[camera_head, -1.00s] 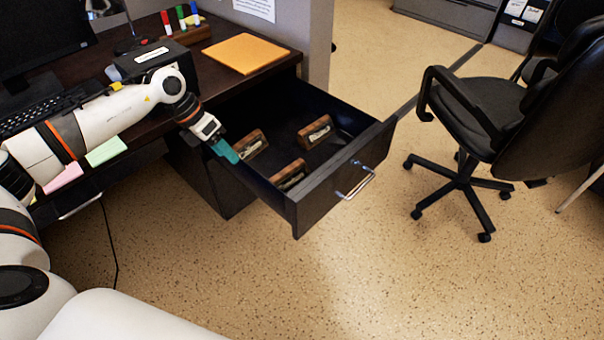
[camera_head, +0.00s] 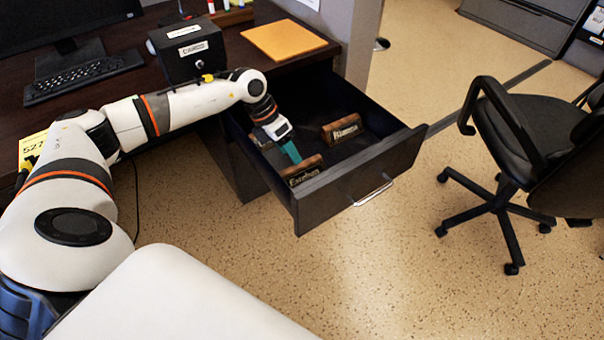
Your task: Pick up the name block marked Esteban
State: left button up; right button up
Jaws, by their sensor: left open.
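The name block marked Esteban (camera_head: 304,173) is wooden with a dark, lettered plate. It sits near the front left of the open drawer (camera_head: 345,187). A second wooden name block (camera_head: 342,129) stands further right in the drawer; I cannot read its lettering surely. My left gripper (camera_head: 291,153) is inside the drawer area, its teal fingers pointing down just behind the Esteban block. It is open, and I cannot tell whether it touches the block. The third block seen earlier is not visible, probably hidden behind my left gripper. My right gripper is not in view.
The drawer's walls and front panel with its handle (camera_head: 373,193) surround the blocks. On the desk are a black box (camera_head: 188,50), an orange folder (camera_head: 284,40) and a keyboard (camera_head: 84,78). An office chair (camera_head: 530,130) stands at right; the floor between is clear.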

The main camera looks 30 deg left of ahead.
aim_at(299, 165)
pick_arm(q)
jog(key=x, duration=0.5)
jog(key=shift+d+b, duration=0.15)
jog(key=shift+b, duration=0.25)
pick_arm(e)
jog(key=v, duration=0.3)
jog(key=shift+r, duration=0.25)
pick_arm(q)
jog(key=shift+c, duration=0.3)
jog(key=c, duration=0.9)
jog(key=shift+c, duration=0.9)
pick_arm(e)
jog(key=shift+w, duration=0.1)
pick_arm(q)
jog(key=shift+w+r, duration=0.1)
jog(key=shift+r, duration=0.05)
